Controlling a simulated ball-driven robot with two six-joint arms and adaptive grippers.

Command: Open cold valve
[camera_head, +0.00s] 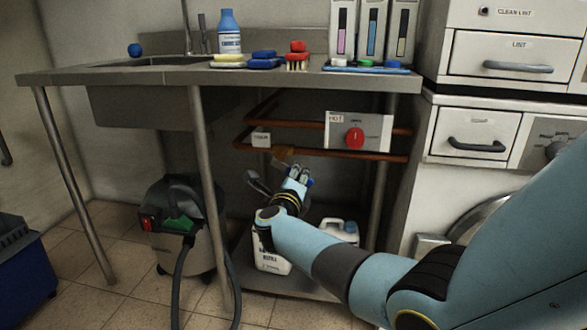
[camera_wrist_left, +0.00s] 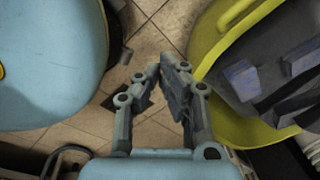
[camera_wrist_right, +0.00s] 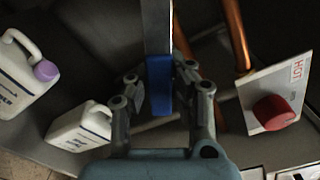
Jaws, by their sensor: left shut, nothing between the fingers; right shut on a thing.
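The cold valve shows in the head view as a brass-coloured body (camera_head: 283,154) under the bench, just below a small white tag (camera_head: 261,137) that seems to read COLD. My right gripper (camera_head: 299,174) is beside it, just below and to its right. In the right wrist view, my right gripper (camera_wrist_right: 160,88) is shut on the blue sleeve (camera_wrist_right: 159,78) of a flat grey metal lever (camera_wrist_right: 157,25). The lever runs up out of that view; the fingers hide part of the sleeve. My left gripper (camera_wrist_left: 163,78) is shut and empty above the tiled floor, outside the head view.
A white HOT panel with a red knob (camera_head: 355,137) is right of the cold valve. Copper pipes (camera_head: 380,155) run behind. White jugs (camera_head: 271,257) stand on the lower shelf. A bench leg (camera_head: 207,190) and vacuum (camera_head: 182,230) are left. A yellow-rimmed container (camera_wrist_left: 220,110) flanks my left gripper.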

